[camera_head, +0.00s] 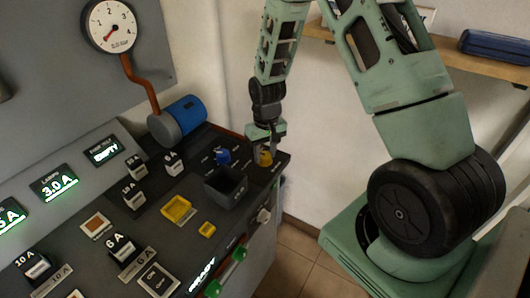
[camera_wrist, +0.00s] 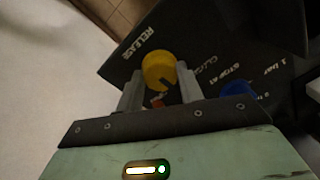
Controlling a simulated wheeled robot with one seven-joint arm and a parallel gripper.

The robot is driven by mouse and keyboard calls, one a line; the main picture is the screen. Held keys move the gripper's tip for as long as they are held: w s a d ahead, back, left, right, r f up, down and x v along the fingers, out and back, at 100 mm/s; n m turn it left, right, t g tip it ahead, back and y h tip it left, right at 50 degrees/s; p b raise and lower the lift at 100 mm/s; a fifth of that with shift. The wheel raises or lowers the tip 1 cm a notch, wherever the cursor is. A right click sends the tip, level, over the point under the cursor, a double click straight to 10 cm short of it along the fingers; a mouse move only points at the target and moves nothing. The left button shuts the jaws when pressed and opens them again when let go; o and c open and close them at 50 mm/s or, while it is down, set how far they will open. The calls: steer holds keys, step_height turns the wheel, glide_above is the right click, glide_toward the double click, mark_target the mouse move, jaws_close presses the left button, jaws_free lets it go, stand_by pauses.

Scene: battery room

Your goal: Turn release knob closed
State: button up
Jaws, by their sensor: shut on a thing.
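The release knob is a yellow round knob (camera_head: 265,159) at the far right corner of the dark sloping console. My gripper (camera_head: 264,145) reaches down onto it from above. In the wrist view the yellow knob (camera_wrist: 158,66) sits between the two grey fingers of my gripper (camera_wrist: 160,85), one on each side, shut on it. The word RELEASE is printed to the knob's left and CLOSED, partly readable, to its right. A small reddish mark shows between the fingers below the knob. The lower part of the knob is hidden by the gripper.
A blue knob (camera_head: 222,157) stands left of the yellow one and also shows in the wrist view (camera_wrist: 238,90). A dark open box (camera_head: 226,187) is close in front. Yellow blocks, fuse-like switches and a gauge (camera_head: 110,25) lie further left. Floor is open beyond the console's right edge.

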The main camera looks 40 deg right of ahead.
mark_target(265, 154)
steer(key=n, duration=0.4)
steer(key=shift+w+r, duration=0.1)
steer(key=shift+n+p, duration=0.6)
steer(key=shift+n, duration=1.3)
steer(key=o, duration=1)
step_height(265, 154, up, 17)
steer(key=b, duration=0.1)
steer(key=shift+d+r, duration=0.15)
steer(key=shift+d, duration=0.05)
steer(key=shift+w, duration=0.1)
